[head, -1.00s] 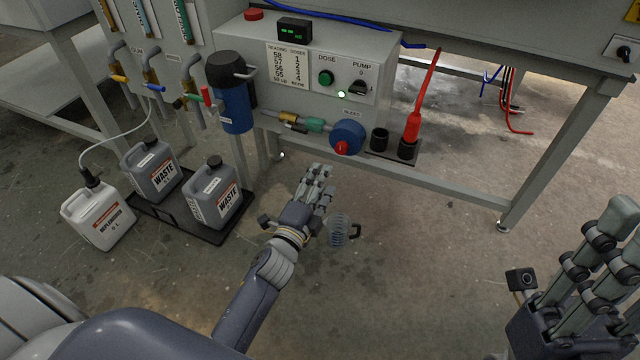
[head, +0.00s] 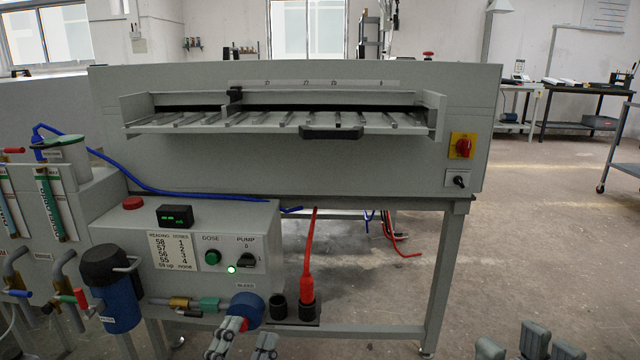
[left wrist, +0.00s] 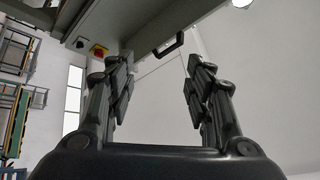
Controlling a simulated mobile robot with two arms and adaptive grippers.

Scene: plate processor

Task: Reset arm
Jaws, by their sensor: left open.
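My left gripper (head: 250,332) shows at the bottom edge of the head view, its grey fingertips just below the blue round bleed fitting (head: 246,306); I cannot tell whether they touch it. In the left wrist view the same gripper (left wrist: 160,66) is open, with its two finger groups wide apart and nothing between them. My right gripper (head: 530,345) shows only as a few fingertips at the bottom right edge. The rest of it is hidden below the picture, so its opening cannot be judged.
The grey processor (head: 330,180) with its slotted feed shelf (head: 285,122) stands ahead. The dosing panel (head: 200,250), blue filter housing (head: 118,300) and red plug (head: 306,290) are near the left gripper.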

